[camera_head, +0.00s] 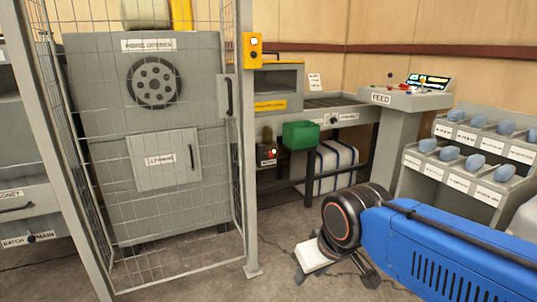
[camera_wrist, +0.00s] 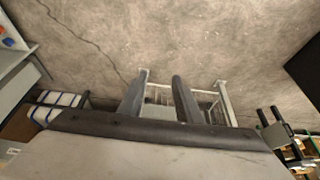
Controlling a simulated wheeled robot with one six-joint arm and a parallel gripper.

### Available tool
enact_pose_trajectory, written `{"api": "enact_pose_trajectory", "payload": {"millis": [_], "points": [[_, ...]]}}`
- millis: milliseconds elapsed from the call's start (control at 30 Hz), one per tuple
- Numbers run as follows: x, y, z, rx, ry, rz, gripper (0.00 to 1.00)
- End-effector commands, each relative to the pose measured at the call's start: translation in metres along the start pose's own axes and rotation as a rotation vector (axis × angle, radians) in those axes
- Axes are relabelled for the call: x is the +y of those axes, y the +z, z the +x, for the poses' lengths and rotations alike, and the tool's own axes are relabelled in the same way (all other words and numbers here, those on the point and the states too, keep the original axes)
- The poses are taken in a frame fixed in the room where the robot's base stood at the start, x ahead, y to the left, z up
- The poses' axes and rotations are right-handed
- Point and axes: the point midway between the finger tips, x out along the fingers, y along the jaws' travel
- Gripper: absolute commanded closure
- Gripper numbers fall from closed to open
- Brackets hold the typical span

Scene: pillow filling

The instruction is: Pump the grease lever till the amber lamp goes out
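A small dark unit (camera_head: 267,154) sits below the conveyor bench, just right of the cage post, in the head view. A small bright warm-coloured lamp (camera_head: 273,151) glows on it, with a red spot beside it. A dark upright part (camera_head: 267,134) stands above the unit; I cannot tell whether it is the grease lever. My gripper (camera_wrist: 160,78) shows two dark fingers spread apart with nothing between them in the wrist view. In the head view its end hangs low over the floor, right of the cage post and apart from the dark unit.
A wire cage (camera_head: 190,262) encloses a grey machine on the left. A yellow box (camera_head: 253,50) is on its post. A green bin (camera_head: 300,135) hangs at the bench front. A labelled rack (camera_head: 468,165) stands right. Cracked floor (camera_head: 275,225) is open between cage and arm.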

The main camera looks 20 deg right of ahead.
Motion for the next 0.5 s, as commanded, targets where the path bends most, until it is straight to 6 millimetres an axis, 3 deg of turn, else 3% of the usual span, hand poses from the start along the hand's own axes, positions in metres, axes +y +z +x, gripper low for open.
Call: {"api": "enact_pose_trajectory", "payload": {"millis": [333,367,500], "points": [[0.0,0.0,0.0,0.0,0.0,0.0,0.69],[0.0,0.0,0.0,0.0,0.0,0.0,0.71],[0.0,0.0,0.0,0.0,0.0,0.0,1.0]]}}
